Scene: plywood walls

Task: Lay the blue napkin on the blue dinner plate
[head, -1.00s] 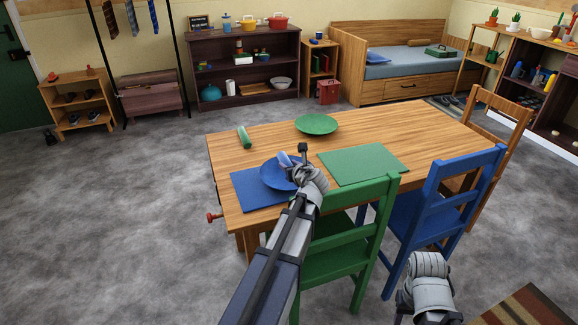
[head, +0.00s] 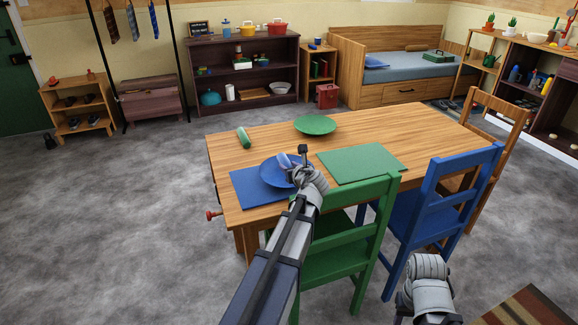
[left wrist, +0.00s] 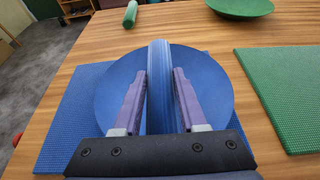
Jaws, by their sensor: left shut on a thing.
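The blue dinner plate (head: 273,172) lies on a blue placemat (head: 252,192) at the near left of the wooden table; the plate also shows in the left wrist view (left wrist: 215,95). My left gripper (left wrist: 160,95) is shut on the blue napkin (left wrist: 160,70), a rolled blue piece between its two purple-grey fingers. The napkin is over the plate in the wrist view; whether it touches the plate I cannot tell. In the head view my left gripper (head: 291,161) hides part of the plate. My right gripper is not in view; only part of my right arm shows at the bottom right.
A green rolled napkin (head: 243,137) and a green plate (head: 315,124) lie farther back on the table (head: 400,125). A green placemat (head: 360,163) lies to the right. A green chair (head: 345,230) and a blue chair (head: 430,205) stand at the near side.

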